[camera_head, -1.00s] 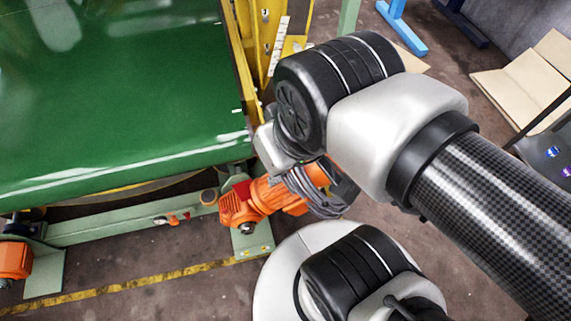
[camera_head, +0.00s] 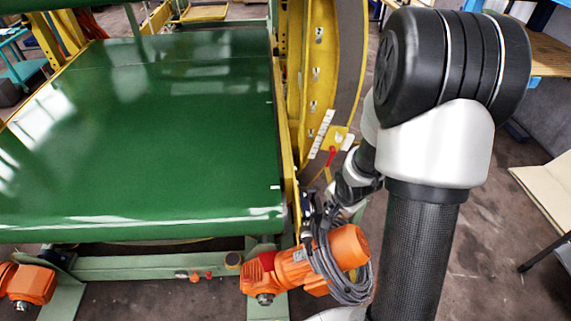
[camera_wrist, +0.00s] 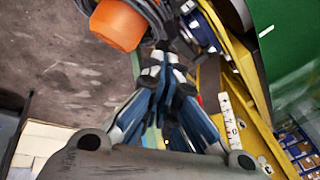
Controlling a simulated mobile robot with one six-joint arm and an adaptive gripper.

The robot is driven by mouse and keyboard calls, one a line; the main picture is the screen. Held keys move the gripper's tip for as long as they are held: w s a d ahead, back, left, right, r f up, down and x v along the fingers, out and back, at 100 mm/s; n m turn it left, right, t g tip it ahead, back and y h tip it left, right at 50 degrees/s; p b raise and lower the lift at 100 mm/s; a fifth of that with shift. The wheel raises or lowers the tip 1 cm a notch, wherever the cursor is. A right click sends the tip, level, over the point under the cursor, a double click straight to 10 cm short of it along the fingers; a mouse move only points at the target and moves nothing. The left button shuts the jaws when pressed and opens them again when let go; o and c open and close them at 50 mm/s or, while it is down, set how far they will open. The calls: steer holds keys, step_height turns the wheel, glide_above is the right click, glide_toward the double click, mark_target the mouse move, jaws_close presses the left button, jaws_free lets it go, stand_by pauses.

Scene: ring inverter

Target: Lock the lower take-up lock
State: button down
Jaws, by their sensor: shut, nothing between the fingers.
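A small red handle (camera_head: 332,153) sits by a yellow plate (camera_head: 336,138) with a white mark, on the yellow side frame right of the green belt. A bit of red (camera_wrist: 199,100) shows beside my gripper in the wrist view. I cannot tell whether either is the lower take-up lock. My gripper (camera_wrist: 165,58) is shut and empty, its blue-and-white fingers together near the yellow frame and the orange motor. In the head view my gripper (camera_head: 312,208) is small, dark and partly lost among cables, just above the motor and below the red handle.
The orange motor (camera_head: 290,270) with looped grey cables (camera_head: 345,265) lies close below my gripper. The green belt (camera_head: 150,130) and yellow frame (camera_head: 288,120) stand left. A white scale strip (camera_head: 322,134) is beside the plate. Open floor (camera_head: 480,250) lies right.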

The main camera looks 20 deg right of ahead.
steer(key=s+a+f+m+y+p, duration=0.1)
steer(key=f+m, duration=0.5)
steer(key=f, duration=0.7)
steer(key=shift+s+f+m+y+p, duration=0.4)
steer(key=shift+s+y, duration=0.4)
steer(key=shift+s, duration=0.45)
steer(key=shift+a, duration=0.1)
steer(key=b+x, duration=0.6)
steer(key=x, duration=0.8)
steer(key=shift+w+r, duration=0.15)
steer(key=shift+w, duration=0.15)
